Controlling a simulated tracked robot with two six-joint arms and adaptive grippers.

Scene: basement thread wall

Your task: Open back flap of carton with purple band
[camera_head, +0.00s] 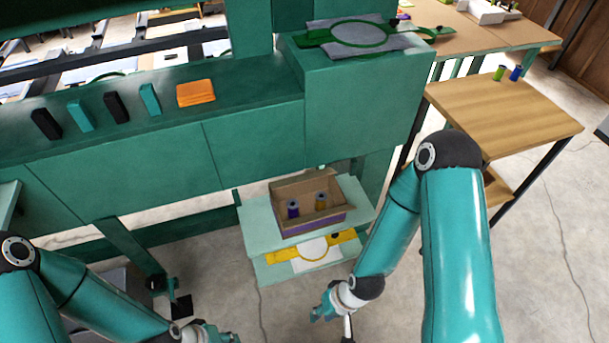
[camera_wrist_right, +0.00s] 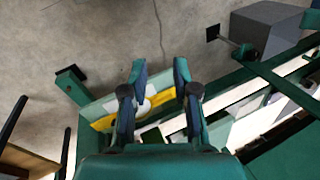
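The brown carton with the purple band (camera_head: 287,231) stands on the pale green upper shelf (camera_head: 257,238) in the head view. My left gripper (camera_head: 215,335) is at the bottom edge, partly cut off.
A yellow frame with a white disc (camera_head: 341,237) lies on the lower shelf under the carton. The green cabinet (camera_head: 255,150) rises behind. A wooden table (camera_head: 500,105) stands to the right. The floor (camera_head: 285,310) in front of the shelf is clear.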

